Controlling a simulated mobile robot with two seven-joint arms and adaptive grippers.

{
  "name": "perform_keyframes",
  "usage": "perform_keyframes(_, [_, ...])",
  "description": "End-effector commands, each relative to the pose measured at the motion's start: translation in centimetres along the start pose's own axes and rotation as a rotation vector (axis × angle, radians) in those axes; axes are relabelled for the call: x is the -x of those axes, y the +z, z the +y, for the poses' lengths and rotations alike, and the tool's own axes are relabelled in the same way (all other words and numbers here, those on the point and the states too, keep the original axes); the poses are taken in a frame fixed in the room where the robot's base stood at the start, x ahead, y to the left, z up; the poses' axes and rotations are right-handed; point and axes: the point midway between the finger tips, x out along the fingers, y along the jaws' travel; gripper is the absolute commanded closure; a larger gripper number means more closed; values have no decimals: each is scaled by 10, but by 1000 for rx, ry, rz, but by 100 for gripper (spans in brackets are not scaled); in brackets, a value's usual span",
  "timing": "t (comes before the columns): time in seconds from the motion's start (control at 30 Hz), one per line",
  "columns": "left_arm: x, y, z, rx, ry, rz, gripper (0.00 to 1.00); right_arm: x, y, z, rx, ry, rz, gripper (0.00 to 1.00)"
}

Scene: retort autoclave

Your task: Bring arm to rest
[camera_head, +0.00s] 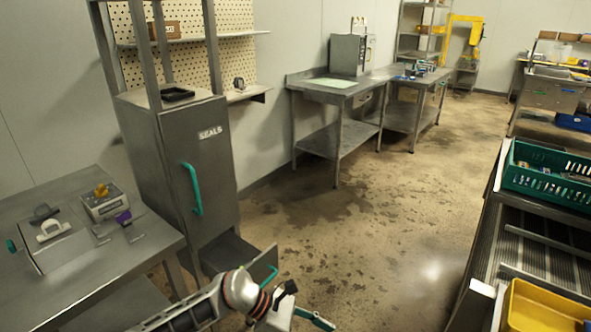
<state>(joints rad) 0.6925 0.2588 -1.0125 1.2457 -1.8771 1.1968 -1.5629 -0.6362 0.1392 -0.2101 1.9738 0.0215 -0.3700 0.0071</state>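My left arm comes in from the bottom left, and its wrist shows at the bottom centre. The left gripper (283,308) is at the lower picture edge, partly cut off. Its fingertips are not clear, so I cannot tell whether it is open or shut. A teal bar (315,319) shows just right of it; I cannot tell whether they touch. Behind the wrist, a low drawer (262,264) with a teal handle stands out from the grey cabinet marked SEALS (208,133). My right gripper is not in view.
A steel table (150,243) with small devices stands at the left. At the right, a conveyor (540,262) bears a green crate (553,172) and a yellow bin (545,308). Steel benches (338,88) line the far wall. The floor (370,225) between is clear.

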Motion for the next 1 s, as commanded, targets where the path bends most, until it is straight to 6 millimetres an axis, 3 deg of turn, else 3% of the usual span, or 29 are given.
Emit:
perform_keyframes(0.03, [-11,20,-13,110,18,-120,53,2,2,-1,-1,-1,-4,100])
perform_keyframes(0.1, [-16,49,-21,281,47,-288,53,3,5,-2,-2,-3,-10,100])
perform_keyframes(0.2, [-9,79,-24,549,82,-518,53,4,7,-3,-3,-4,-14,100])
perform_keyframes(0.37, [26,90,-16,1019,119,-864,53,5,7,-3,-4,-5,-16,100])
perform_keyframes(0.47, [54,71,-10,1326,134,-1070,53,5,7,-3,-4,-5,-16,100])
perform_keyframes(0.57, [82,34,-11,1640,142,-1269,53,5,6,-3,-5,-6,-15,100])
perform_keyframes(0.67, [105,-16,-22,1954,142,-1464,53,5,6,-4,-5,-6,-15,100])
perform_keyframes(0.83, [132,-113,-71,2468,136,-1790,53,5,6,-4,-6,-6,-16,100])
perform_keyframes(0.87, [134,-129,-82,-2539,-135,1836,53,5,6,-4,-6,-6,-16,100])
perform_keyframes(1.0, [141,-184,-135,-2248,-98,1622,53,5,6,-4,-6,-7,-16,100])
